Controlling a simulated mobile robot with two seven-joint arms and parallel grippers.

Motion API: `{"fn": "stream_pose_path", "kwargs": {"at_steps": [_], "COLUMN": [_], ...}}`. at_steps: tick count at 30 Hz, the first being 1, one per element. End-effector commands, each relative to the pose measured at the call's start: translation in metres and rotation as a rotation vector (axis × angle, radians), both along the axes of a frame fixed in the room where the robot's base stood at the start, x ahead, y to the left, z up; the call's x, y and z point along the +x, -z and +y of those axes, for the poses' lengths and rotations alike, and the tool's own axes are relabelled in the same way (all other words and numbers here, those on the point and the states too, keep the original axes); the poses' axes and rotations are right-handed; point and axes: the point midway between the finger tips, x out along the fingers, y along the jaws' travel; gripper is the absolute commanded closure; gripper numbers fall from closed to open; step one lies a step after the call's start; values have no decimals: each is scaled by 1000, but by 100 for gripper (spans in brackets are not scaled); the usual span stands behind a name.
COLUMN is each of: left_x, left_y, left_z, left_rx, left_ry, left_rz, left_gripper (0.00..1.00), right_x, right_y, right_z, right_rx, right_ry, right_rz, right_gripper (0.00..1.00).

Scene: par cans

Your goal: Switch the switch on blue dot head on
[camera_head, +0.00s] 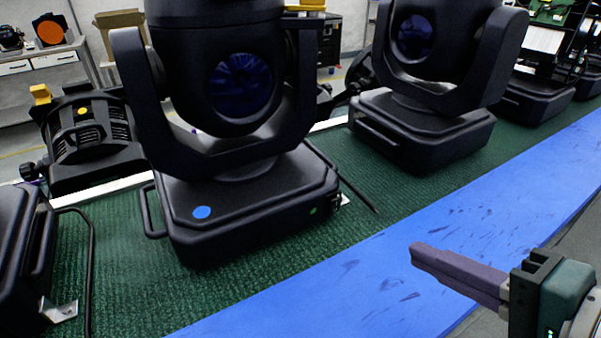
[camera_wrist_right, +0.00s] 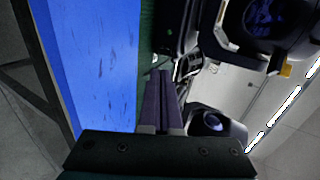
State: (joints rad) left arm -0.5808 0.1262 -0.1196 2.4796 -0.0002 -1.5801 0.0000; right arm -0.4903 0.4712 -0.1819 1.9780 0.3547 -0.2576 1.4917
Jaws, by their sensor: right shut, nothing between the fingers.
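The moving head with a blue dot (camera_head: 201,212) on its base stands on the green mat, left of centre in the head view. Its black base (camera_head: 243,200) carries a yoke and a round head (camera_head: 235,80) with a dark blue lens. A small green mark (camera_head: 313,210) shows on the base's right side; I cannot tell whether it is the switch. My right gripper (camera_head: 418,255) is shut and empty above the blue strip, to the right of the base and apart from it. In the right wrist view its two fingers (camera_wrist_right: 166,85) lie together. My left gripper is not in view.
A second moving head (camera_head: 425,120) stands behind to the right, and more bases follow. A par can (camera_head: 85,140) with a yellow dot stands at the left. A cable and a black base (camera_head: 20,240) lie at the left edge. The blue strip (camera_head: 400,285) is clear.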

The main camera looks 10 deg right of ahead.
Motion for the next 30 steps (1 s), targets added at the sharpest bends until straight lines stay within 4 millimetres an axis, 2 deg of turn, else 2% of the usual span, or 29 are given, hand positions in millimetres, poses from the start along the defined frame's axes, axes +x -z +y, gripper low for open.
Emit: {"fn": "stream_pose_path", "kwargs": {"at_steps": [1,3,17,23,30], "left_x": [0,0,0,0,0], "left_y": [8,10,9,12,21], "left_z": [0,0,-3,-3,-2], "left_rx": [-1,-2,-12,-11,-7], "left_ry": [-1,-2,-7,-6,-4], "left_rz": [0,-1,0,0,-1], "left_gripper": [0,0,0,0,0], "right_x": [1,2,6,30,73], "right_y": [7,8,8,18,40], "right_z": [-1,-2,-1,8,24], "right_rx": [18,36,43,43,42], "right_ry": [8,15,20,19,18], "right_rz": [-4,-7,-9,-13,-11], "right_gripper": [100,100,100,100,100]}}
